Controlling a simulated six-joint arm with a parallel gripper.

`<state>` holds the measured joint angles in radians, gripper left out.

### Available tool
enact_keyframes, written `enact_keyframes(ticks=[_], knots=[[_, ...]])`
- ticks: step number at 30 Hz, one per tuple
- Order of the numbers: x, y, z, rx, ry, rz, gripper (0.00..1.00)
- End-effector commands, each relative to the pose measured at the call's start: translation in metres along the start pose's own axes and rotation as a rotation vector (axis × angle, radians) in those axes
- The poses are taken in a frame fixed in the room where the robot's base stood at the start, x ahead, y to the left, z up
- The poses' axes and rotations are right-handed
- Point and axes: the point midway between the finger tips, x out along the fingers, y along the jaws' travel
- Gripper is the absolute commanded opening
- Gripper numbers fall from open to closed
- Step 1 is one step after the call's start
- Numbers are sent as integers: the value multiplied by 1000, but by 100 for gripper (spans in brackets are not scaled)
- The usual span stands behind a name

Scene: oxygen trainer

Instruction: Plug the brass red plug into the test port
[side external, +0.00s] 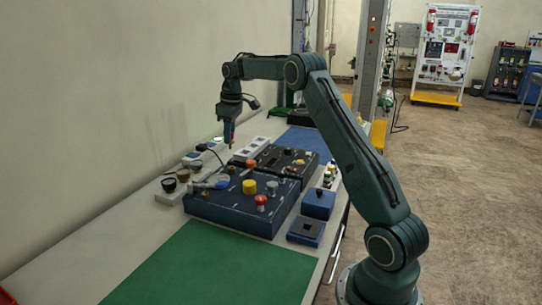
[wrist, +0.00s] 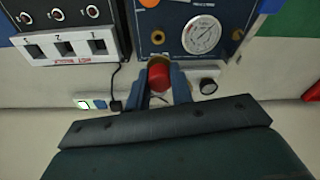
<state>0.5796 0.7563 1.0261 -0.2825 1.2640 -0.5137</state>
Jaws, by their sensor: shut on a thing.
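My gripper (wrist: 161,84) is shut on a red plug (wrist: 159,76), which shows between its two blue fingers in the wrist view. In the side external view my gripper (side external: 228,123) points down above the bench, and the red plug (side external: 228,138) shows small at its tips. A dark blue panel (wrist: 180,14) lies just beyond the plug in the wrist view. It carries a dial gauge (wrist: 202,35), a brass ring port (wrist: 158,37) and another brass ring port (wrist: 238,35). I cannot tell which is the test port. The plug's lower end is hidden.
A white switch block (wrist: 70,47) stands left of the panel in the wrist view. A black knob (wrist: 208,86) and a small green-lit device (wrist: 85,104) are near my gripper. In the side external view, a blue box (side external: 240,206) holds several knobs. A green mat (side external: 215,268) is clear.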

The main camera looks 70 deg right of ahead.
Motion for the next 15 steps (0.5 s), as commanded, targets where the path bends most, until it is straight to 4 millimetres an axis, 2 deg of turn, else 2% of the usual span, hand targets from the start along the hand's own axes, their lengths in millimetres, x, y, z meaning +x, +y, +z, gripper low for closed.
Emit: enact_keyframes(ticks=[8, 15], knots=[[2, 0, 0, -7, 1, -1, 0], [13, 0, 2, -8, 0, -2, 0]])
